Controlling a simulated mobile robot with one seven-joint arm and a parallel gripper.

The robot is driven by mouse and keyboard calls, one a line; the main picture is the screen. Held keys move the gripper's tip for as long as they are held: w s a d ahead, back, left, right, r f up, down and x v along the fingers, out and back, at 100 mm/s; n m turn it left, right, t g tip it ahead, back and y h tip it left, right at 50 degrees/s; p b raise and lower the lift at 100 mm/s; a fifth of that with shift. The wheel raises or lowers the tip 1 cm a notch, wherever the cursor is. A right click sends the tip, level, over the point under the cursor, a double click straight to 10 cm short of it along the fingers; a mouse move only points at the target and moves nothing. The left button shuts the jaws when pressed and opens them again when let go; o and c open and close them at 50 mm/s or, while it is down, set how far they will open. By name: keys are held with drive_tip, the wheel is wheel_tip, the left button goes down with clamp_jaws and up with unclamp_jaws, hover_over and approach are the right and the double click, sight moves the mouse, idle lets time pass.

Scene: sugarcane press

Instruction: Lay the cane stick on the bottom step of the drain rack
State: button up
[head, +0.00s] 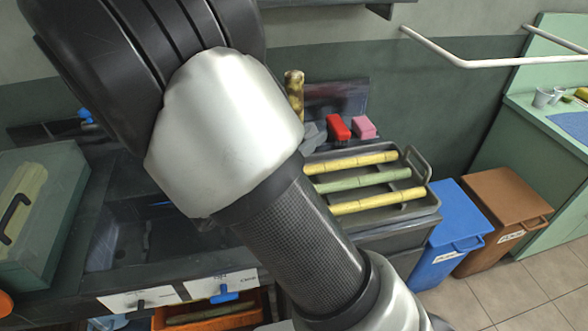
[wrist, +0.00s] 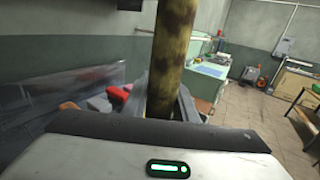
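My gripper (wrist: 166,92) is shut on a brown-mottled cane stick (wrist: 173,45). The stick stands roughly upright between the fingers, and its top runs out of the wrist view. In the head view the stick's upper part (head: 294,92) shows beyond my arm, which hides its lower part and most of the gripper. The drain rack (head: 433,207) is a dark tray to the right, with two yellow canes (head: 350,162) (head: 377,201) and a green cane (head: 362,181) lying across it. I cannot tell which step is lowest. The held stick is left of and behind the rack, apart from it.
A red block (head: 338,127) and a pink block (head: 363,127) sit behind the rack. A blue bin (head: 450,230) and a brown bin (head: 505,205) stand to its right. A sink (head: 170,235) and a green box (head: 65,215) are at left. My arm fills the middle.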

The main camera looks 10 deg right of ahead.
clamp_jaws()
drive_tip(key=shift+r, duration=0.1)
